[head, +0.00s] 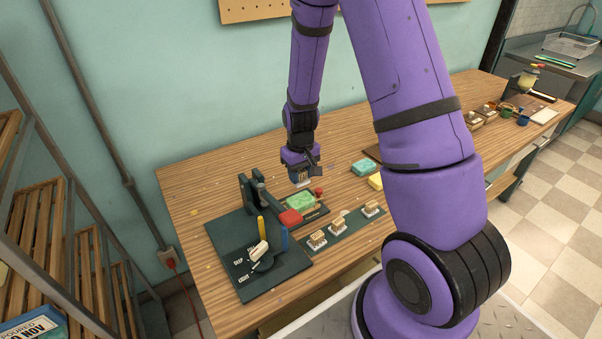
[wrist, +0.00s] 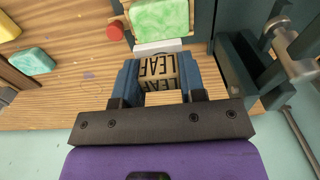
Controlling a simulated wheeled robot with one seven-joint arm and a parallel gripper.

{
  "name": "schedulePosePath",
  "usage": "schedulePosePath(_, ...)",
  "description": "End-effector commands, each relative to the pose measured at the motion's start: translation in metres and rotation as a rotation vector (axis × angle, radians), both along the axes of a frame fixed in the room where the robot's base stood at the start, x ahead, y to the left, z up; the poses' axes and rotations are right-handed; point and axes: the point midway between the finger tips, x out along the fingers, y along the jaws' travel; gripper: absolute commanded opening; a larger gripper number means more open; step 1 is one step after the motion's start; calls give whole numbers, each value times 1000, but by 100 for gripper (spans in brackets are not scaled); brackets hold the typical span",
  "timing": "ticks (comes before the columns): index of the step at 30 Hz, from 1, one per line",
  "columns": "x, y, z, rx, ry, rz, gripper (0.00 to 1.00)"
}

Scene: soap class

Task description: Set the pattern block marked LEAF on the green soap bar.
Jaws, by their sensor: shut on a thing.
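The pattern block marked LEAF (wrist: 158,68) is between the fingers of my gripper (wrist: 158,80) in the wrist view, its LEAF lettering showing and a pale edge at its far end. My gripper (head: 300,174) is shut on it. In the head view the block (head: 301,178) hangs beyond the green soap bar (head: 299,202), above the table. The green soap bar also shows in the wrist view (wrist: 160,18), just past the block's pale edge. It lies on a dark tray at the press. The block looks apart from the soap in the head view.
A red knob (head: 319,191) is near the soap. Several other blocks (head: 338,225) stand on a strip in front. Teal (head: 363,167) and yellow (head: 376,181) bars lie to the right.

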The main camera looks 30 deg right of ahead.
Motion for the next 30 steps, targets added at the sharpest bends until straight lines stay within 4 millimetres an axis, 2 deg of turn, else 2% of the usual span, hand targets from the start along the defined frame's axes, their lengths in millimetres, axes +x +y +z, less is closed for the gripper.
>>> schedulePosePath(21,-1,0,-50,0,3,-1,15)
schedulePosePath(30,0,0,-57,0,0,1,15)
